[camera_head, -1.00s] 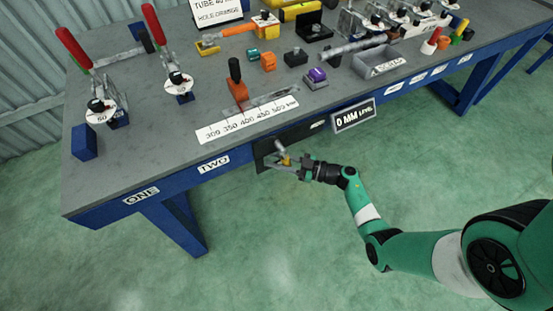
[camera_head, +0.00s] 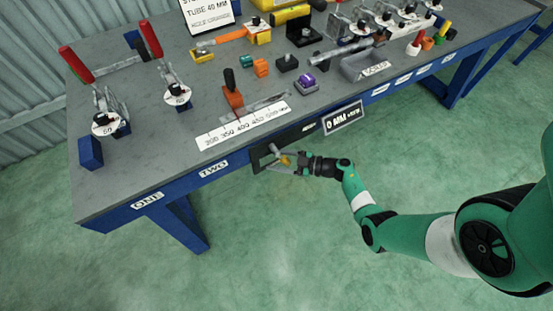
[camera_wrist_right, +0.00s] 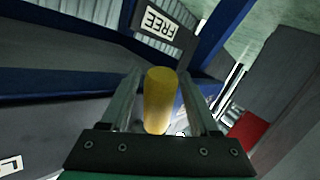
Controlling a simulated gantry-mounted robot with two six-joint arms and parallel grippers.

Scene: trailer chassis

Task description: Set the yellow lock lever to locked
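The yellow lock lever (camera_head: 286,160) is at the dark panel (camera_head: 257,158) on the bench's front edge. In the right wrist view its rounded yellow end (camera_wrist_right: 158,100) stands between my fingers. My right gripper (camera_head: 275,159) reaches the panel from the front, and in the wrist view its two fingers (camera_wrist_right: 162,95) lie on either side of the yellow end. They look apart, with narrow gaps; I cannot tell whether either one touches it. A white FREE label (camera_wrist_right: 161,23) shows beyond the lever. The lever's base is hidden. My left gripper is not in view.
A 0 MM sign (camera_head: 343,117) hangs on the front edge right of the panel. Above are a white scale strip (camera_head: 243,124) and an orange clamp with a dark handle (camera_head: 232,95). Red-handled clamps (camera_head: 76,64) stand at left. The floor in front is clear.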

